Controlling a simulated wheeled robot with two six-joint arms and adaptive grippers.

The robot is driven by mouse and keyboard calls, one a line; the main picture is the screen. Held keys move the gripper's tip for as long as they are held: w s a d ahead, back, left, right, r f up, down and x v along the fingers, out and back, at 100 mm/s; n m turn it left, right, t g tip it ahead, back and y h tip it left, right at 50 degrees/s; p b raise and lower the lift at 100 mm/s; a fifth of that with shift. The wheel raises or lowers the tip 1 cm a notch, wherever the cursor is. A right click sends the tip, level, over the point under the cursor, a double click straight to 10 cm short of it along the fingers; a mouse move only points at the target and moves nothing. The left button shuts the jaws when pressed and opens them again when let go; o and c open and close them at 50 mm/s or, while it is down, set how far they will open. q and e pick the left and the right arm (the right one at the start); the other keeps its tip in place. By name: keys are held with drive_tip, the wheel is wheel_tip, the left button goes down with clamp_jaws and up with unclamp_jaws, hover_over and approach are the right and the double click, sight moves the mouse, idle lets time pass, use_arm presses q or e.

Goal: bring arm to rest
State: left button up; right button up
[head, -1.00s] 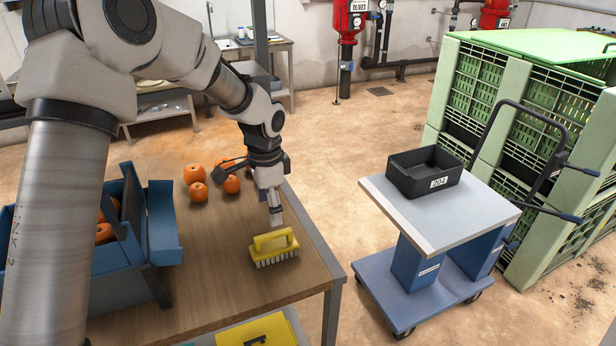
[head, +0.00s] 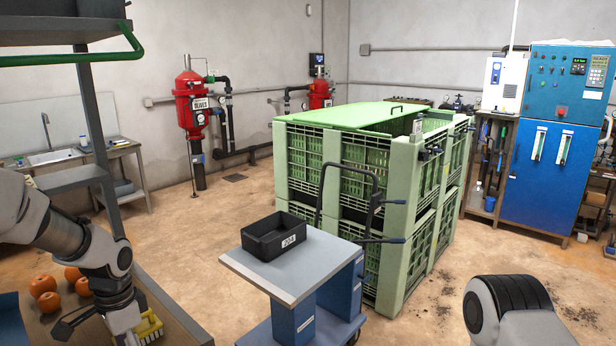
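My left arm comes in from the left edge in the head view, and its gripper (head: 125,322) points down over the wooden table. A yellow brush (head: 150,326) with pale bristles lies on the table at the gripper, partly hidden by it and cut by the lower edge. I cannot tell whether the fingers touch the brush or how far apart they are. Part of my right arm (head: 508,308) shows at the lower right; its gripper is out of view.
Several oranges (head: 43,286) lie on the table (head: 172,312) left of the gripper. A cart (head: 290,265) with a black bin (head: 274,236) stands right of the table. Green crates (head: 385,165) stand behind it. Open floor (head: 440,310) lies between cart and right arm.

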use_arm(q)
drive_tip(key=s+d+f+n+g, duration=0.2)
drive_tip(key=s+d+f, duration=0.2)
drive_tip(key=s+f, duration=1.1)
drive_tip(key=s+d+f+n+g, duration=0.2)
drive_tip(key=s+d+f, duration=0.2)
drive_tip(key=s+f, duration=1)
drive_tip(key=n+t, duration=0.1)
drive_tip(key=w+r+n+t, duration=0.1)
drive_tip(key=n+t, duration=0.1)
drive_tip(key=w+n+t, duration=0.1)
drive_tip(key=shift+w+r+n+t, duration=0.25)
drive_tip(key=shift+r+n+t, duration=0.1)
drive_tip(key=shift+n+t, duration=0.05)
